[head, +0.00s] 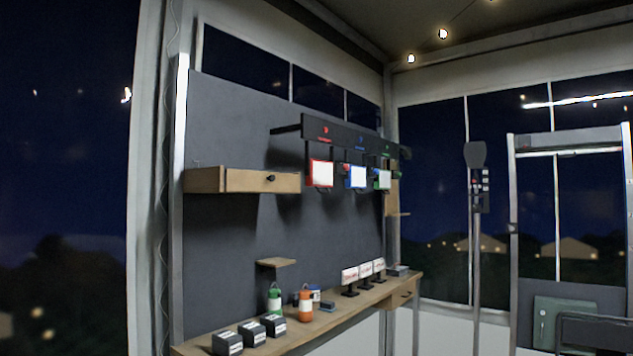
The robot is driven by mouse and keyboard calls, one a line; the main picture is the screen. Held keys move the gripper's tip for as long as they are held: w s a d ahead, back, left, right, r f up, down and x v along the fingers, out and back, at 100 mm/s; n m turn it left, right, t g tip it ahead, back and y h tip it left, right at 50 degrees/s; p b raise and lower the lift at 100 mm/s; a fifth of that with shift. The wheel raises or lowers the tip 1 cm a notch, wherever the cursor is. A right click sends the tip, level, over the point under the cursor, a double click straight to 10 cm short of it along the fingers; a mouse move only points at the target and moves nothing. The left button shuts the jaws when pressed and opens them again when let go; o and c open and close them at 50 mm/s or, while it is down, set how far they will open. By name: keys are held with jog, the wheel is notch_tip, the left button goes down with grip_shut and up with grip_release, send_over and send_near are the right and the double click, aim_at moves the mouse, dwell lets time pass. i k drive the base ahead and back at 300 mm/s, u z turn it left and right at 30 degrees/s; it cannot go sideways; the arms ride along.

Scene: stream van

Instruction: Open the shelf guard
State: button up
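A wooden wall shelf (210,181) is fixed to the dark grey wall panel at the upper left. Its front is closed by a wooden board with a dark knob, which looks like the shelf guard (250,181); it appears shut. The inside of the shelf is hidden from this low angle. My gripper is not in view.
A long wooden counter (335,317) runs below, holding several dark boxes (227,342), a green bottle (274,300), an orange bottle (305,304) and small signs (350,276). A dark rack (340,132) with framed tags juts out right of the shelf. A glazed door (570,225) is at right.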

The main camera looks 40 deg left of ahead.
aim_at(236, 180)
jog(key=u, duration=0.3)
jog(key=i, duration=0.8)
jog(key=u, duration=1.1)
jog(key=i, duration=0.5)
jog(key=u, duration=0.6)
